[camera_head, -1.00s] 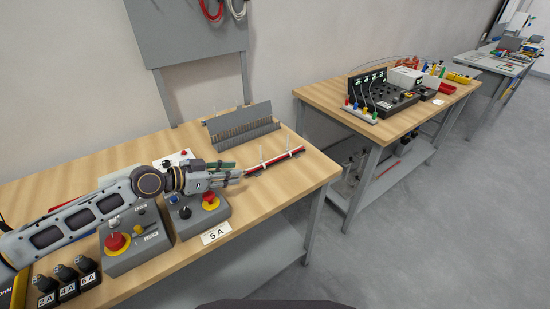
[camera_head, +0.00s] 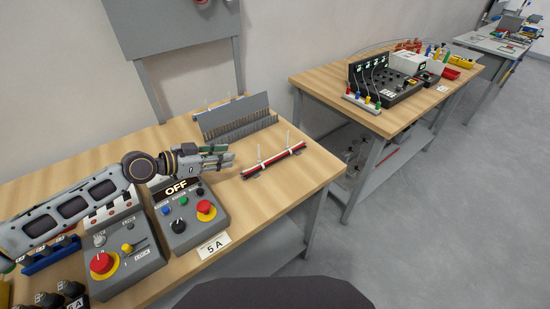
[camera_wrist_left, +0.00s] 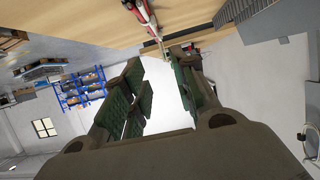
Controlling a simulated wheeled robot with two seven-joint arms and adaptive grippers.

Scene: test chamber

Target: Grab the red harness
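The red harness (camera_head: 274,161) is a bundle of red and dark wires with white ties standing up from it. It lies near the right side of the wooden table (camera_head: 290,190). My left gripper (camera_head: 231,158) is just left of the harness, with a small gap between them, and points toward it. In the left wrist view the gripper (camera_wrist_left: 168,88) has its two green-padded fingers apart with nothing between them. The harness (camera_wrist_left: 138,12) shows at the top of that view, beyond the fingertips. My right gripper is not in view.
Behind the harness stands a grey comb-like rack (camera_head: 236,118). In front of my left arm are a grey control box (camera_head: 190,222) with a red button and another box (camera_head: 125,260). Bare wood surrounds the harness.

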